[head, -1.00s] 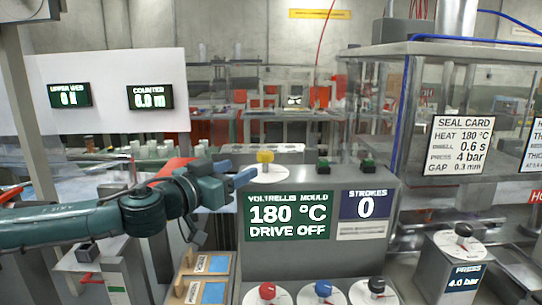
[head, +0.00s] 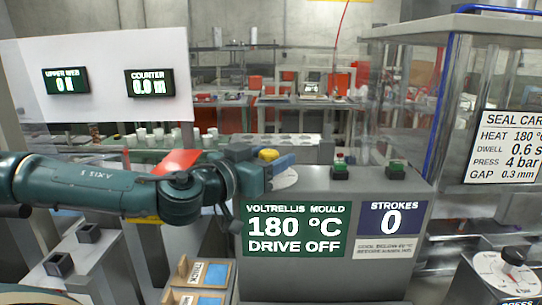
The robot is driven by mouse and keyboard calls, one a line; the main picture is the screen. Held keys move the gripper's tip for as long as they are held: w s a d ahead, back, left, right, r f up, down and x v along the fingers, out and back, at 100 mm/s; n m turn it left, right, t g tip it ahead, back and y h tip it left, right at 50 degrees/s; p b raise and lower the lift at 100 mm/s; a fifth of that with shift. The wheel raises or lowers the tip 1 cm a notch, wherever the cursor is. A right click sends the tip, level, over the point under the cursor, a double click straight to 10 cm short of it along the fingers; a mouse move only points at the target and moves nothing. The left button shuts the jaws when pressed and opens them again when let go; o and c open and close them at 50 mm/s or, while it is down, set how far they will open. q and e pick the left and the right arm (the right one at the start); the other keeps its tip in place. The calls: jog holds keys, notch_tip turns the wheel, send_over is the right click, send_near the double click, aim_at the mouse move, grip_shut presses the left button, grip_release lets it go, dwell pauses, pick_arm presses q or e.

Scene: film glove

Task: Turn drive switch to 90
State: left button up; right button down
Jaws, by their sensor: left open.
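The yellow knob (head: 268,154) sits on a white round dial (head: 287,178) on top of the grey mould console. My left gripper (head: 262,158) reaches in from the left and is open at the knob, one finger showing on each side of it. The fingers hide part of the knob and dial; I cannot tell whether they touch the knob. The green display (head: 293,228) on the console front reads VOLTRELLIS MOULD, 180 °C, DRIVE OFF. My right gripper is not in view.
The strokes display (head: 392,219) reads 0. A clear-walled guarded machine (head: 440,110) rises at the right. A press dial (head: 512,270) is at lower right. Wooden trays (head: 188,272) lie below my left arm.

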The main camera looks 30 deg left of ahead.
pick_arm(q)
jog(key=shift+c, duration=0.4)
jog(key=c, duration=0.9)
